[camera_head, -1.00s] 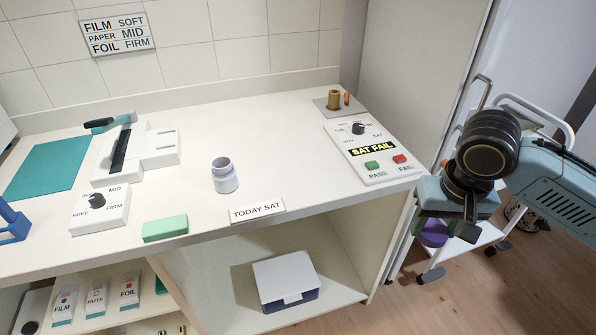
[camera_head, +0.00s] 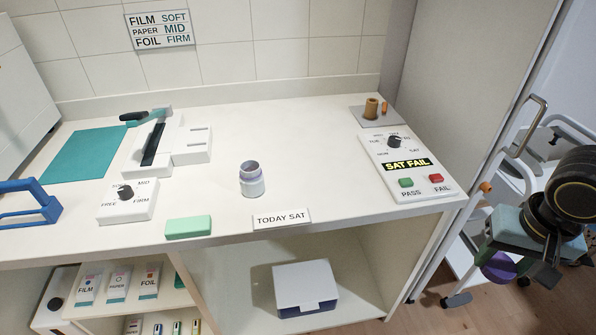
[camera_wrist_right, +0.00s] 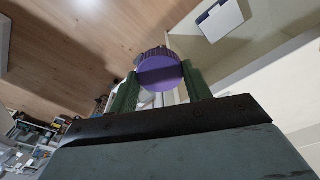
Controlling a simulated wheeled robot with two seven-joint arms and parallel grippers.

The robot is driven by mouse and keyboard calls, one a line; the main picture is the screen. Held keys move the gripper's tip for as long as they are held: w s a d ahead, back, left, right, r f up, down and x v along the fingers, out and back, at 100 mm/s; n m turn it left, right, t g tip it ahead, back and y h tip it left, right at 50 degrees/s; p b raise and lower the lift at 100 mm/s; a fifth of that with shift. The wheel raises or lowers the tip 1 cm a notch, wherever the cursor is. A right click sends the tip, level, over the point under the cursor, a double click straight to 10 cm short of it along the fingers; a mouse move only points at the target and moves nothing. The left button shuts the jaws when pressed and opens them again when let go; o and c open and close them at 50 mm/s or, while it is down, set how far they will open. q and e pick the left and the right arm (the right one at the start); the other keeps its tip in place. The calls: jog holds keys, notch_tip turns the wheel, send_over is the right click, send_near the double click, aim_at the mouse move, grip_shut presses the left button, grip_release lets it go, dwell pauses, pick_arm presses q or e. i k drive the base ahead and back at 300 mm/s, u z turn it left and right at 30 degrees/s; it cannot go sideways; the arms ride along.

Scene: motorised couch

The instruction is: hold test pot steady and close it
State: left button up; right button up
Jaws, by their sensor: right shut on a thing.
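The test pot (camera_head: 252,181) is a small white and lavender jar standing upright and open-topped on the white counter. My right gripper (camera_head: 500,257) is beyond the counter's right end, over the floor side, well away from the pot. It is shut on a round purple lid (camera_head: 500,268). In the right wrist view the lid (camera_wrist_right: 160,73) sits between the two green fingers, its flat face toward the camera. My left gripper is not in view, and nothing is holding the pot.
A green block (camera_head: 188,227), a TODAY SAT sign (camera_head: 282,219) and a dial box (camera_head: 127,201) lie near the front edge. A PASS/FAIL panel (camera_head: 410,167) is at the right. The counter around the pot is clear.

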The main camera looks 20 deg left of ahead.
aim_at(251, 178)
jog(key=i, duration=0.85)
jog(key=u, duration=1.6)
